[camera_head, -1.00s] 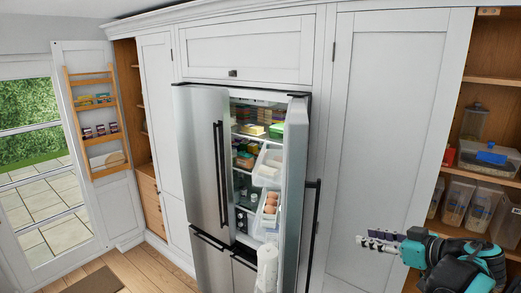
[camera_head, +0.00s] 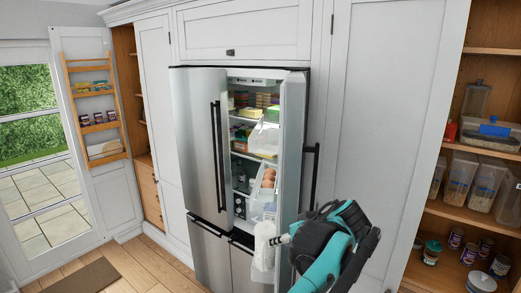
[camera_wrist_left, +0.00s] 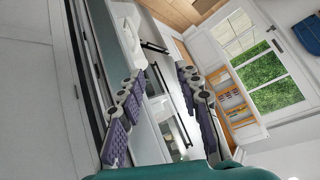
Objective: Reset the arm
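A teal and black arm of mine rises from the bottom right in the head view, with its gripper (camera_head: 283,240) beside the lower part of the open fridge door (camera_head: 292,140). The left wrist view fits this place, so I take it as my left arm. There the left gripper (camera_wrist_left: 165,105) is open, its purple-padded fingers apart and nothing between them. I cannot tell whether it touches the door. My right gripper is not in view.
The fridge (camera_head: 198,130) is open on its right side, with eggs (camera_head: 268,178) and a white roll (camera_head: 264,245) in the door. Pantry shelves (camera_head: 455,215) with jars and tubs stand at right. The wooden floor (camera_head: 150,265) at left is mostly clear.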

